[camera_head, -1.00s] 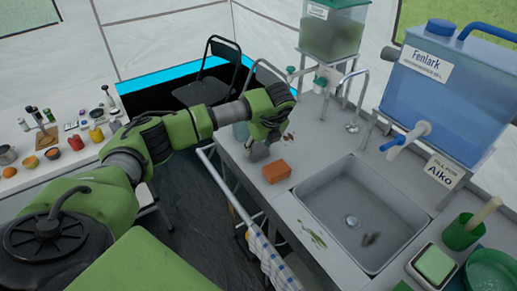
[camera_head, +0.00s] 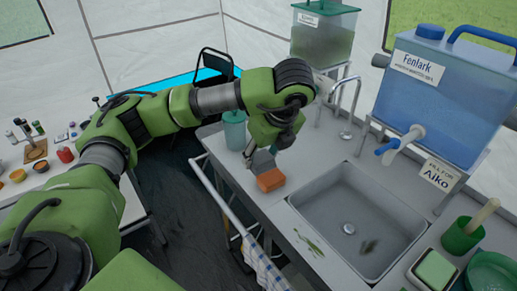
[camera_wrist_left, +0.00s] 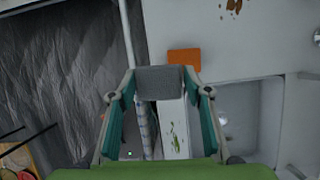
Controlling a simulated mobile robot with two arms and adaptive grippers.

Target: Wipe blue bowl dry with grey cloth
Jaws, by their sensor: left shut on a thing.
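My left gripper (camera_head: 260,156) is over the counter at the near left of the sink. It points down and is shut on a small grey piece that looks like the grey cloth (camera_head: 262,163). In the left wrist view the grey cloth (camera_wrist_left: 165,80) spans the gap between my fingertips (camera_wrist_left: 158,88). It is just beside an orange block (camera_head: 270,180), which also shows in the left wrist view (camera_wrist_left: 184,56); I cannot tell if they touch. I make out no blue bowl in either view. My right gripper is not in view.
The sink (camera_head: 345,222) is right of the gripper, with a tap (camera_head: 350,100) behind it. A teal jar (camera_head: 235,130) stands close behind the gripper. Food scraps (camera_head: 308,241) lie on the front counter. A blue water tank (camera_head: 435,95) stands at the right.

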